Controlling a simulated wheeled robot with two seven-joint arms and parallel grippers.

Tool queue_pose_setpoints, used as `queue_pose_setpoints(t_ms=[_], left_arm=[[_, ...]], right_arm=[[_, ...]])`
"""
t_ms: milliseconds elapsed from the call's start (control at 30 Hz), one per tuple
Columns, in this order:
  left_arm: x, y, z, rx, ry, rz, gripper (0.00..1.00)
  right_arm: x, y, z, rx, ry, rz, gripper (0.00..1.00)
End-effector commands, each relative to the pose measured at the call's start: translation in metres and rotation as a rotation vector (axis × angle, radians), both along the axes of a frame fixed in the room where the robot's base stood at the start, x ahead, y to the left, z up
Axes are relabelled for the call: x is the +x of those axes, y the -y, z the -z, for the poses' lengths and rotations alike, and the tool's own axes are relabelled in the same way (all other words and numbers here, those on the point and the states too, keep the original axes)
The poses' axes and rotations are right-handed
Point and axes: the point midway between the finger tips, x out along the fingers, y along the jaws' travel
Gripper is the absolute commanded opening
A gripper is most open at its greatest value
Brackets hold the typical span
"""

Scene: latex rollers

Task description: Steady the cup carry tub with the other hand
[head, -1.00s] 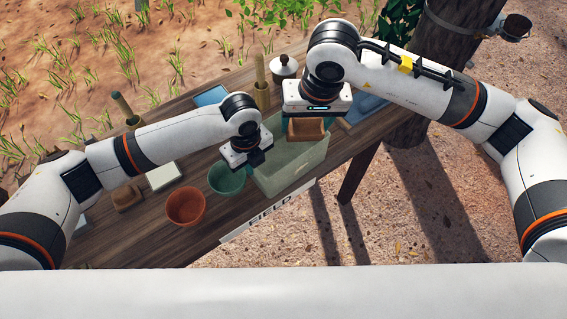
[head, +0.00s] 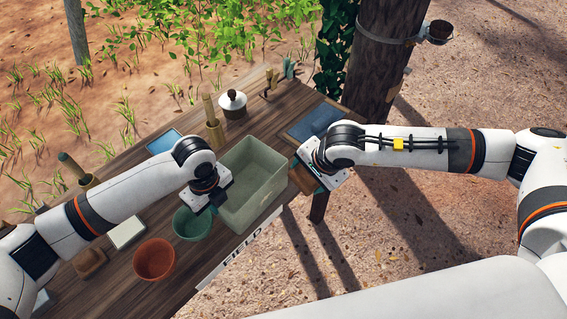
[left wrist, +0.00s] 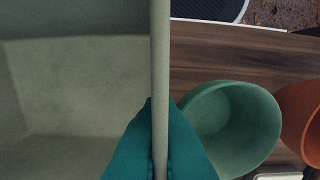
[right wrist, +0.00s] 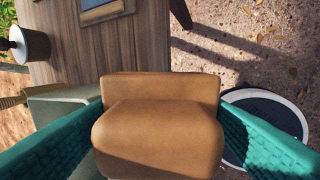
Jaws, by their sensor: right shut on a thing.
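The grey-green rectangular tub (head: 262,190) stands on the wooden table near its front edge, and its inside looks empty in the head view. My left gripper (left wrist: 160,150) straddles the tub's wall (left wrist: 160,60) with one teal finger on each side, closed against it. My right gripper (right wrist: 160,150) is shut on a tan-brown block with rounded edges (right wrist: 158,125). In the head view, the block (head: 302,180) shows partly beneath the right hand, just right of the tub.
A green pot (head: 192,224) and an orange pot (head: 154,259) stand left of the tub. A similar brown block (head: 90,262) and a white tile (head: 127,232) lie further left. Ground lies beyond the table's right edge.

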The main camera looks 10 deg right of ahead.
Motion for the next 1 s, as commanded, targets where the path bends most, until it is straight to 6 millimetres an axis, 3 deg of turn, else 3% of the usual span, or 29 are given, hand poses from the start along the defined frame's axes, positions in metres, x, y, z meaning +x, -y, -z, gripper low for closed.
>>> queue_pose_setpoints(t_ms=[100,233,767,1000], left_arm=[[-0.002,0.000,0.003,0.003,-0.005,0.001,0.00],[-0.002,0.000,0.003,0.002,-0.005,0.001,0.00],[-0.003,0.000,0.003,0.003,-0.006,0.002,0.00],[-0.003,0.000,0.003,0.004,-0.007,0.002,0.00]], right_arm=[[-0.001,0.026,0.029,0.084,0.049,0.209,0.43],[0.001,0.045,0.058,0.186,0.131,0.374,0.43],[0.004,0.055,0.089,0.335,0.259,0.467,0.43],[0.001,0.057,0.118,0.494,0.381,0.435,0.43]])
